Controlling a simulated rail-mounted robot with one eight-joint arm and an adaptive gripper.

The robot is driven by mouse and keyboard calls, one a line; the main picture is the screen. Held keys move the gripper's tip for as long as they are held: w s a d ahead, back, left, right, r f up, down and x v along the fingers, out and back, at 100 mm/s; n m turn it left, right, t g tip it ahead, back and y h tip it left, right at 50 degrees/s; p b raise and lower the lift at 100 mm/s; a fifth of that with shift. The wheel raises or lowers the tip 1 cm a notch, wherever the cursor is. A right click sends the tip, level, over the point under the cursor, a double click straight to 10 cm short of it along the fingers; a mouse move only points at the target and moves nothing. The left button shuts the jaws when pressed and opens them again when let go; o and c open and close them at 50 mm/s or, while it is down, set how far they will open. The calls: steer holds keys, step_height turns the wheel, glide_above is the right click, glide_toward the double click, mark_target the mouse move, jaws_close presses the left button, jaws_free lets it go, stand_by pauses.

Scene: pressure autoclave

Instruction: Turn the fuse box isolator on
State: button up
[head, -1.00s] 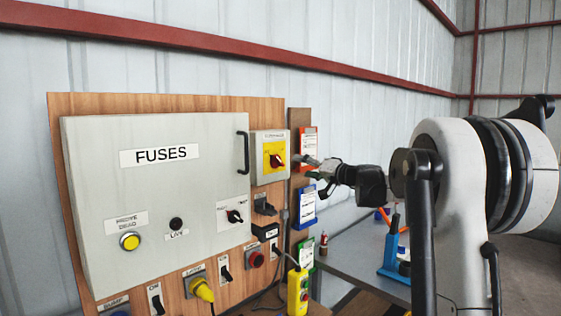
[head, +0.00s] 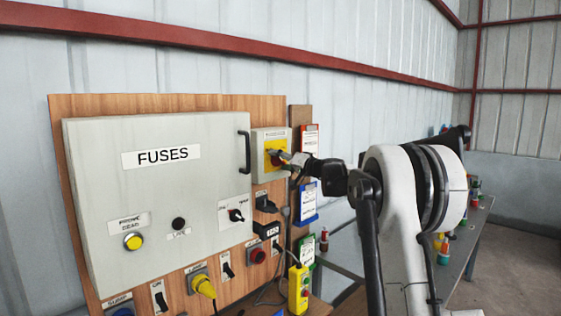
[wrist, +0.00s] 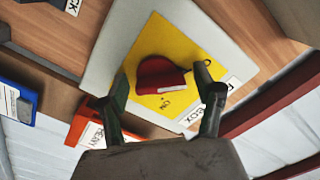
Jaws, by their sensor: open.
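The fuse box isolator is a grey box (head: 262,138) with a yellow plate, right of the white FUSES cabinet (head: 150,215). In the wrist view, its red knob (wrist: 157,74) sits on the yellow plate (wrist: 178,45), near "ON" and "O" marks. My gripper (head: 280,155) is in front of the isolator and largely hides the knob in the head view. In the wrist view my gripper (wrist: 161,72) is open, with one finger on either side of the knob. I cannot tell whether either finger touches it.
Orange (head: 310,143) and blue (head: 308,202) tag holders hang on the wooden strip right of the isolator, close to my gripper. The cabinet's black handle (head: 244,152) is just left. A yellow pendant control (head: 298,288) hangs below. A bench (head: 455,262) stands at right.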

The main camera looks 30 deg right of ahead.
steer(key=shift+c, duration=0.5)
steer(key=c, duration=1)
steer(key=shift+m, duration=0.4)
steer(key=m+b, duration=0.2)
steer(key=m, duration=0.1)
steer(key=shift+m, duration=0.4)
steer(key=m+b, duration=0.1)
steer(key=m, duration=0.3)
steer(key=shift+d+r, duration=0.1)
steer(key=shift+r, duration=0.05)
steer(key=m+b, duration=0.1)
steer(key=m, duration=0.4)
steer(key=shift+d+r, duration=0.1)
steer(key=m, duration=0.4)
steer(key=shift+d+b, duration=0.1)
steer(key=shift+b, duration=0.2)
steer(key=shift+w+m, duration=0.1)
steer(key=shift+m, duration=0.3)
